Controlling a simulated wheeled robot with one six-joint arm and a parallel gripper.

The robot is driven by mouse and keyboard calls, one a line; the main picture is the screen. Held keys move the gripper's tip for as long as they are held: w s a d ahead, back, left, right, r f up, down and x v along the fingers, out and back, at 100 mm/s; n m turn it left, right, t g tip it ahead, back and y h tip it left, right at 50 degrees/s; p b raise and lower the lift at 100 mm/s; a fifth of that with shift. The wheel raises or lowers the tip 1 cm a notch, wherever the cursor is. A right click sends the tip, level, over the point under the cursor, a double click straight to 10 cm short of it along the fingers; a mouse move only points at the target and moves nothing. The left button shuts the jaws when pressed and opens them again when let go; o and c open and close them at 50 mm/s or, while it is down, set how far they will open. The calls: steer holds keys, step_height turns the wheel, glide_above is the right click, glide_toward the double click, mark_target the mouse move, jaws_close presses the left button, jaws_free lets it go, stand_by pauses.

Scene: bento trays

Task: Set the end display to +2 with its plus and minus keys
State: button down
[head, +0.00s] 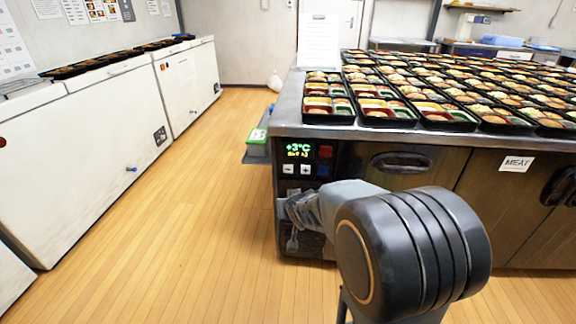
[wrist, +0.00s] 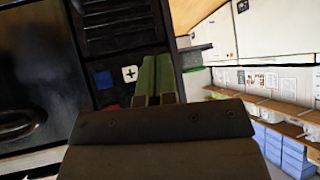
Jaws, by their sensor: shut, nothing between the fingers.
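The end display (head: 298,150) glows green and yellow on the black panel at the counter's near left end. Its top line reads +3°C; the small lower line seems to end in 3. Below it are the white minus key (head: 288,169) and white plus key (head: 305,169). In the wrist view the plus key (wrist: 129,74) shows just left of my gripper (wrist: 157,62). The fingers are shut and empty, reaching across the panel where the minus key would be; that key is hidden there. I cannot tell whether they touch it. In the head view my gripper (head: 294,208) is just below the keys.
A red key (head: 325,151) and a blue key (head: 323,171) sit right of the display and plus key. A dark handle (head: 400,162) juts from the counter front. Bento trays (head: 388,112) cover the counter top. Wooden floor on the left is clear.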

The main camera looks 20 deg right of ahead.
mark_target(288, 168)
steer(key=w+d+f+m+t+y+p, duration=0.1)
steer(key=w+t+y+p, duration=0.1)
steer(key=w+t+y, duration=0.4)
steer(key=shift+w+d+p, duration=0.15)
steer(key=shift+w+p, duration=0.25)
steer(key=shift+f, duration=0.1)
steer(key=shift+w+d, duration=0.7)
steer(key=shift+w, duration=0.55)
steer(key=shift+w+d, duration=0.75)
steer(key=shift+w, duration=0.55)
steer(key=shift+w+d, duration=0.7)
steer(key=shift+w, duration=0.55)
steer(key=shift+w+d, duration=0.1)
steer(key=shift+w, duration=0.1)
steer(key=shift+w+d, duration=0.1)
steer(key=shift+w, duration=0.1)
